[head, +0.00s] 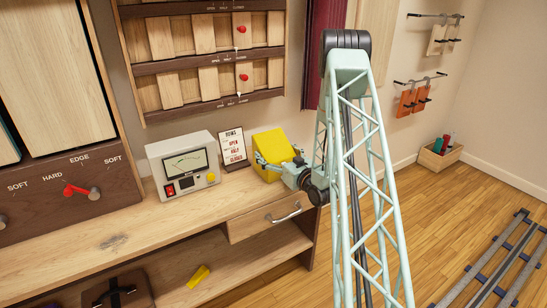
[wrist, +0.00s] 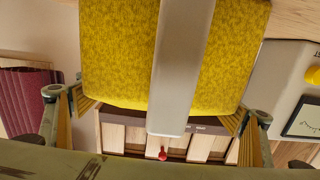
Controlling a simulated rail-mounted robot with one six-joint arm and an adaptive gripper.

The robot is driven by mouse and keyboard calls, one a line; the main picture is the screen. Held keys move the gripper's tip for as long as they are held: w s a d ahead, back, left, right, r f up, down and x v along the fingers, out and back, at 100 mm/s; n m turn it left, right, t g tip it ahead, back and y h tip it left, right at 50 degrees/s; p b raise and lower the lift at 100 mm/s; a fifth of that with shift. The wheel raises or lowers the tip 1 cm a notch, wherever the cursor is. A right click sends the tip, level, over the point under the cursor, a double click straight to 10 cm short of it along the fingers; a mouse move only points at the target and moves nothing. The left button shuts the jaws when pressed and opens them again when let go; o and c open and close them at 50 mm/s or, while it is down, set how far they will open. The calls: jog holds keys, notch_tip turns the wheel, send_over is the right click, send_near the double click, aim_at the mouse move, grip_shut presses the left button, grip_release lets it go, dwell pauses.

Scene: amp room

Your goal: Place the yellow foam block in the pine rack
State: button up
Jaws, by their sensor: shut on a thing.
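The yellow foam block (head: 268,142) is at the right end of the desk, beside a small sign. My gripper (head: 277,162) is shut on it from the near right side. I cannot tell whether the block rests on the desk or hangs just above it. In the wrist view the block (wrist: 116,50) fills the upper middle, between the two fingers of my gripper (wrist: 160,108); a grey bar crosses in front of its middle. No thing in view can be surely told as the pine rack.
A white meter box (head: 184,165) and the sign (head: 232,147) stand left of the block. A wall panel of wooden slats (head: 205,79) with red knobs hangs above. A small yellow piece (head: 198,277) lies on the lower shelf. A wooden crate (head: 440,158) with bottles sits on the floor.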

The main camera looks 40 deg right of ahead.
aim_at(274, 143)
jog(key=shift+r, duration=0.1)
jog(key=shift+r+p, duration=0.35)
jog(key=shift+r, duration=1.5)
jog(key=s+a+r+p, duration=0.1)
jog(key=s+a+p, duration=0.1)
jog(key=s, duration=1.3)
jog(key=shift+s+a, duration=0.2)
jog(key=shift+s, duration=0.2)
jog(key=shift+a, duration=0.15)
